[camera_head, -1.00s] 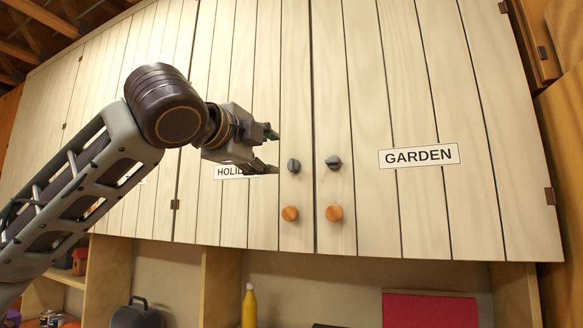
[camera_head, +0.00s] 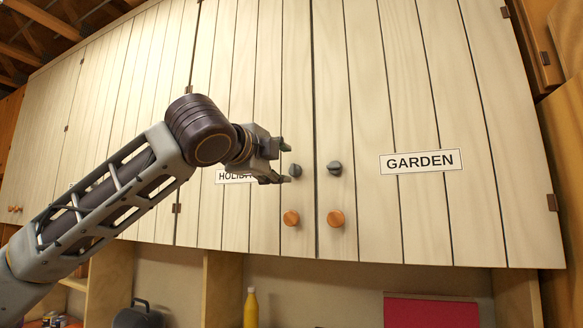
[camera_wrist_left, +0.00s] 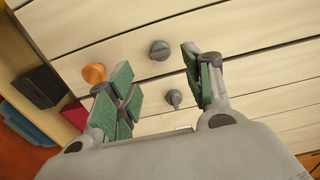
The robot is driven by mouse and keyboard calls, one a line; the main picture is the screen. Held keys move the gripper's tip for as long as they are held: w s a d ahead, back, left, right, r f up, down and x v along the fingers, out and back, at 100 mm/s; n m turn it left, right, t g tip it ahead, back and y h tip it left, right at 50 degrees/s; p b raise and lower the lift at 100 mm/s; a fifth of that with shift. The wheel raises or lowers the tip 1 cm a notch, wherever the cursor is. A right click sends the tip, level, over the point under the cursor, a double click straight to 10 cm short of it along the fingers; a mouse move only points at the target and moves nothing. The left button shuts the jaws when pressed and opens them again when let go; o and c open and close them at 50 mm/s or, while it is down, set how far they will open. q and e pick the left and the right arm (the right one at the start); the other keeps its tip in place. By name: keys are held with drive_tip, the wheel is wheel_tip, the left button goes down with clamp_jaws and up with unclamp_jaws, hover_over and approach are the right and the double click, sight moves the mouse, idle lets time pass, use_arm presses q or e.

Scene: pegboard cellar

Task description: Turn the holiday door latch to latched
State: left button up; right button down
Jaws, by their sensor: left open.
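The holiday door (camera_head: 265,100) is a pale plank cupboard door. Its label (camera_head: 230,177) is partly covered by my left gripper. The holiday latch is a small grey turn knob (camera_head: 295,171) near the door's right edge, above a round orange knob (camera_head: 291,218). My left gripper (camera_head: 284,161) is open and empty, just left of the latch, fingers pointing toward it. My right gripper is out of view.
The garden door (camera_head: 405,90) adjoins on the right, with its own grey latch (camera_head: 334,168) and orange knob (camera_head: 335,218) close by. Open shelving below holds a yellow bottle (camera_head: 250,308) and a red item (camera_head: 430,311). The space before the garden door is clear.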

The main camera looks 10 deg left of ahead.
sight(292, 170)
use_arm(q)
drive_tip(key=shift+w+d+p, duration=0.25)
drive_tip(key=shift+w+p, duration=0.1)
drive_tip(key=shift+w, duration=1.05)
drive_tip(key=shift+w+d+p, duration=0.3)
drive_tip(key=shift+w+p, duration=0.05)
drive_tip(key=shift+w, duration=1.05)
drive_tip(key=shift+w+d+p, duration=0.25)
drive_tip(key=shift+w+p, duration=0.1)
drive_tip(key=shift+w, duration=1.05)
drive_tip(key=c, duration=1)
